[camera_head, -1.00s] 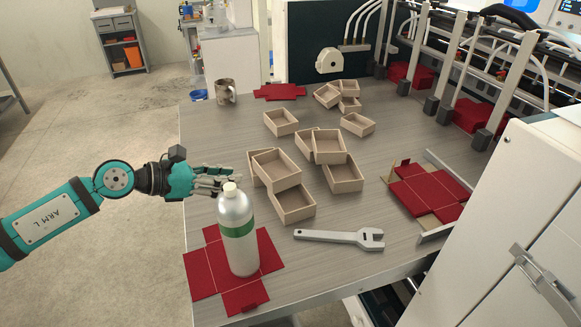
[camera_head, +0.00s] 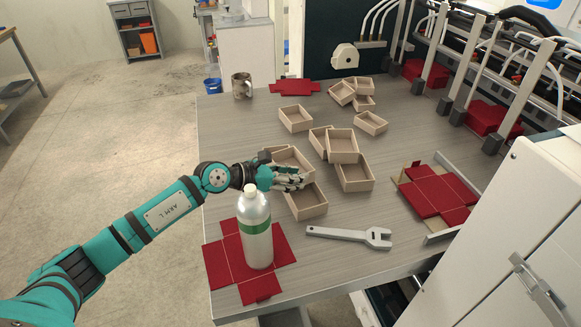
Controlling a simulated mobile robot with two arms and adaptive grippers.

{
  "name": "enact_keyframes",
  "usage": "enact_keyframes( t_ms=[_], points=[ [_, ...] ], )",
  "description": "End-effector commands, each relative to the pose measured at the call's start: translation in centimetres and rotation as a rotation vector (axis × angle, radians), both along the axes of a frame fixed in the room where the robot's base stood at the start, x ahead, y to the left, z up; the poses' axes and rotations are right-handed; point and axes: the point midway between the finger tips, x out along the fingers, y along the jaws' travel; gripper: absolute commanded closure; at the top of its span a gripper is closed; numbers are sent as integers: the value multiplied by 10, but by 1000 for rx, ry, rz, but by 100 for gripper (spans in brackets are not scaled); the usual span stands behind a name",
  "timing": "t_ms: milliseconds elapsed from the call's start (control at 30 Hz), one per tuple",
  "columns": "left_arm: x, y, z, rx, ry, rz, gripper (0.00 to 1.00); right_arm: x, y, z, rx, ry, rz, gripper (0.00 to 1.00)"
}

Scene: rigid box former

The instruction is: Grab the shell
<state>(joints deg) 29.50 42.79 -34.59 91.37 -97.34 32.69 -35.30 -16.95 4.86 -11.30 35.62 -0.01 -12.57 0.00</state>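Several open beige box shells lie loose and stacked on the table. My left gripper (camera_head: 292,179) is over the near left stack, its fingers pointing right and apart, with nothing seen between them. It covers part of the upper shell (camera_head: 288,155) of that stack. The lower shell (camera_head: 307,203) sits in front, just below the fingers. I cannot tell whether the fingers touch either one. Another pair, with an upper shell (camera_head: 342,146) and a lower shell (camera_head: 354,176), stands to the right. My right gripper is not in view.
A white bottle (camera_head: 256,245) with a green band stands on a red flat blank (camera_head: 218,262) just in front of my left gripper. A grey wrench (camera_head: 345,234) lies to the right. A mug (camera_head: 242,87) stands at the back left. Bare table (camera_head: 240,130) lies left of the shells.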

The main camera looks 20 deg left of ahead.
Motion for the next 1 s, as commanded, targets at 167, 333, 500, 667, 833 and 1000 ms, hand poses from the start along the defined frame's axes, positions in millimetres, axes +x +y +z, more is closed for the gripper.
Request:
enact_keyframes(
  t_ms=[167,333,500,667,833,1000],
  points=[
    [15,-14,-7,-2,0,2,70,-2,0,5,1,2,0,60],
    [17,-16,-9,0,0,1,70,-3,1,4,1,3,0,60],
    [17,-16,-9,0,0,1,78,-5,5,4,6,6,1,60],
    [17,-16,-9,0,0,1,98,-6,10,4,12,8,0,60],
    [17,-15,-9,0,0,1,100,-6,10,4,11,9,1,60],
    [17,-16,-9,0,-1,1,100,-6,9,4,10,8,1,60]
  ],
)
